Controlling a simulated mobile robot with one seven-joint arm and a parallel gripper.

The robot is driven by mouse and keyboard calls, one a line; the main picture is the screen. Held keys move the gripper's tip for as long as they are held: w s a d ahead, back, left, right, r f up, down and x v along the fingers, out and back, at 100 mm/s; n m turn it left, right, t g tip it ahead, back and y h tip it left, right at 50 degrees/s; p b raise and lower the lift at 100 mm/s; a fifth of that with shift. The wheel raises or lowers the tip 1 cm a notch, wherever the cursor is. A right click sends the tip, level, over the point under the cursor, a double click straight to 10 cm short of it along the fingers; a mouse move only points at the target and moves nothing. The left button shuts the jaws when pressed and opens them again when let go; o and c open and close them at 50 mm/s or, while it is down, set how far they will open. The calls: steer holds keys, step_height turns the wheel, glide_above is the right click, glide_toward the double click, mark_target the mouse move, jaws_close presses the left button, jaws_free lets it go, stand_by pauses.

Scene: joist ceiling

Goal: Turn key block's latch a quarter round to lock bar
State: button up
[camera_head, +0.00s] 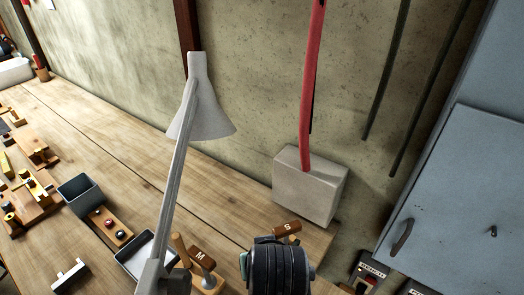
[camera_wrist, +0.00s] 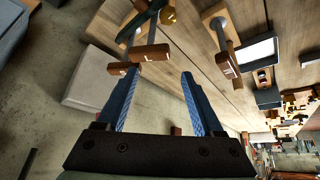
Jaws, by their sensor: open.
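In the head view, a wooden fixture with yellow parts and a dark round knob (camera_head: 28,203) lies on the bench at the far left. A second wooden fixture (camera_head: 36,153) lies behind it. Both are small, and I cannot tell which is the key block or how its latch is turned. In the wrist view, far wooden and yellow pieces (camera_wrist: 296,103) show small at the right edge. My gripper (camera_wrist: 160,72) is open with nothing between its two blue fingers. It is well away from those fixtures, near wooden mallet heads (camera_wrist: 124,69); the gap in depth is unclear.
Mallets marked M (camera_head: 203,258) and S (camera_head: 287,228) stand at the bench's front. A lamp (camera_head: 202,105) rises mid-bench. A grey bin (camera_head: 80,194), a tray (camera_head: 135,257) and a pale block (camera_head: 310,188) are nearby. Bare wood (camera_head: 110,125) lies along the wall.

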steer(key=w+r+t+b, duration=0.3)
steer(key=r+t, duration=0.3)
steer(key=r, duration=0.5)
steer(key=w+r+m+t+b, duration=0.1)
steer(key=w+r+t+b, duration=0.2)
steer(key=r+t+b, duration=0.3)
steer(key=shift+w+r+t+h, duration=0.15)
steer(key=shift+r+t+h, duration=0.15)
steer(key=shift+r, duration=2.5)
